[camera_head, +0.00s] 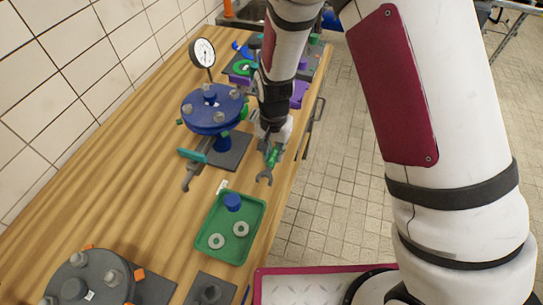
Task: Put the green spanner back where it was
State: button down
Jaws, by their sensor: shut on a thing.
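The green spanner (272,158) hangs from my gripper (273,138) near the right edge of the wooden bench. Its grey open jaw points down and toward the camera. My gripper is shut on its upper part, and my wrist hides that end. I cannot tell whether the spanner touches the bench. A second spanner-like tool with a teal part (192,156) and a grey end lies left of it, beside the blue flanged fitting (212,118).
A green tray (257,232) with two washers and a blue part stands nearer the camera. A pressure gauge (203,53) rises behind the blue fitting. A dark grey flange (88,282) is at the front left. Purple parts (299,93) sit behind my gripper. Bare wood lies along the left.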

aim_at(272, 157)
jog(key=shift+w+a, duration=0.25)
jog(key=shift+w, duration=0.3)
jog(key=shift+w+f+p, duration=0.1)
jog(key=shift+f+p, duration=0.25)
jog(key=shift+f, duration=1.45)
jog(key=shift+f, duration=0.1)
jog(key=c, duration=1.4)
grip_release()
jog(key=shift+c, duration=0.2)
notch_tip(272, 157, up, 12)
jog(key=shift+r+b, duration=0.2)
jog(key=shift+b, duration=0.5)
